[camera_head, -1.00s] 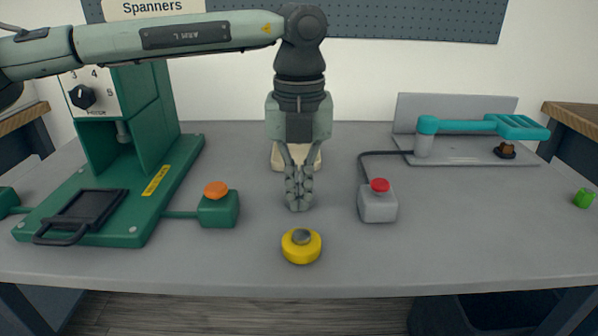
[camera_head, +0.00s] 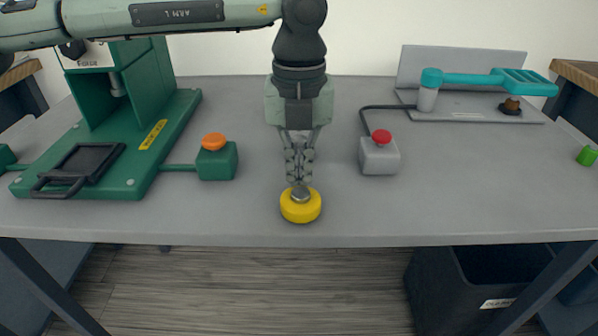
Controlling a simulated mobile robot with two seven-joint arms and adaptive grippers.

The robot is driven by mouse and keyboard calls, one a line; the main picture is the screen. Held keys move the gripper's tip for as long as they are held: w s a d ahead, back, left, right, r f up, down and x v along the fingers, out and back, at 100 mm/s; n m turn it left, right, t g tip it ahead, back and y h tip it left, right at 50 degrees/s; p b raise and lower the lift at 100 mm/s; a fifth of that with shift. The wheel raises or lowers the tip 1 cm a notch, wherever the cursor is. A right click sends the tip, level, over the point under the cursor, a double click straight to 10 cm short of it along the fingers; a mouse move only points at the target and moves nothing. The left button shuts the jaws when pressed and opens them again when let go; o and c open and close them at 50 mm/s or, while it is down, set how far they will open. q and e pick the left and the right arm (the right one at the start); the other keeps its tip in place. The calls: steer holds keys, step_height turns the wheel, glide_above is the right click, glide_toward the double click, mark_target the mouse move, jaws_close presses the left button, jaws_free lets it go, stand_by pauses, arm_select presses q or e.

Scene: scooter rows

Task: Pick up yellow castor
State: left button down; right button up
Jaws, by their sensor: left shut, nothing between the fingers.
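The yellow castor (camera_head: 301,210) is a round yellow disc with a grey metal top. It sits on the grey table near its front edge, in the middle of the head view. My left gripper (camera_head: 300,184) points down right at the castor's grey top, with its fingers shut and nothing held between them. Its fingertips overlap the grey top in the picture; I cannot tell whether they touch it. My right gripper is not in the view.
A green machine (camera_head: 112,135) with an orange button box (camera_head: 217,162) stands on the left. A grey box with a red button (camera_head: 379,157) is to the right, before a plate with a teal-handled lever (camera_head: 490,80). A green piece (camera_head: 587,156) lies far right. A dark bin (camera_head: 470,285) is below.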

mark_target(301, 204)
arm_select(q)
steer(key=s+b, duration=0.1)
steer(key=s, duration=0.1)
steer(key=shift+s+f, duration=0.15)
steer(key=shift+s, duration=0.3)
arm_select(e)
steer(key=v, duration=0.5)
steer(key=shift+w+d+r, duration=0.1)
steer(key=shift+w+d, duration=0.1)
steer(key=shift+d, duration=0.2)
